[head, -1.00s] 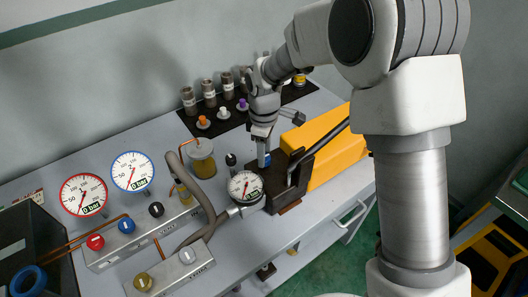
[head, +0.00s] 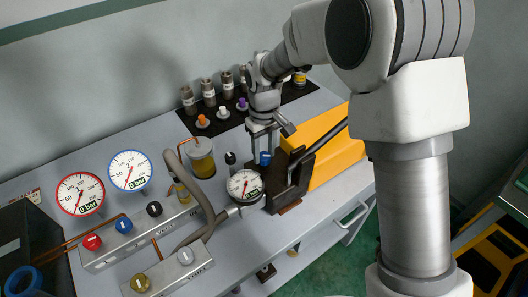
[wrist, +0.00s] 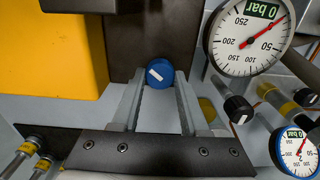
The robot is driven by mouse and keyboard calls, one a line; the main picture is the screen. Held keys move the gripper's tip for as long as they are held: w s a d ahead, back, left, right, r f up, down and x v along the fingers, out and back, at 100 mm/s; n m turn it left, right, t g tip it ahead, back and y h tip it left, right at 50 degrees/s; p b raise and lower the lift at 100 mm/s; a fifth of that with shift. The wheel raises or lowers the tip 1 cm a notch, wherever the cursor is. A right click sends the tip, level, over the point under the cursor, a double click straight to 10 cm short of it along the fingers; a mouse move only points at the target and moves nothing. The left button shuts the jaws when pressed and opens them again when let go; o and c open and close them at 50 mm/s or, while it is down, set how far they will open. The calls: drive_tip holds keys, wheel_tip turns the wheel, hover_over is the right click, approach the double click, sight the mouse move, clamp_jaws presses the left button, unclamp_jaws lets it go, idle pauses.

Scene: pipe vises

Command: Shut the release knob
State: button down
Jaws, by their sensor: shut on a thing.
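A blue knob (head: 265,158) with a white mark stands upright beside the dark vise block (head: 292,178). It also shows in the wrist view (wrist: 160,73), its mark slanting from upper left to lower right. My gripper (head: 263,151) points down over this knob. In the wrist view its two fingers (wrist: 158,80) lie on either side of the knob, shut on it. A black knob (head: 230,158) stands just left of it, near the round gauge (head: 244,185), which reads 0 bar. No label names the release knob legibly.
A yellow block (head: 325,150) stands right of the vise. Valve blocks with red (head: 92,242), blue and black knobs and two larger gauges (head: 130,171) are at left. Several fittings stand on a black mat behind.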

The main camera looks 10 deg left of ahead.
sight(265, 155)
drive_tip(key=m, duration=0.5)
drive_tip(key=shift+m, duration=2.6)
drive_tip(key=shift+r, duration=0.1)
drive_tip(key=shift+c, duration=2.1)
unclamp_jaws()
wheel_tip(265, 155, up, 17)
drive_tip(key=shift+r, duration=0.15)
drive_tip(key=shift+d, duration=0.1)
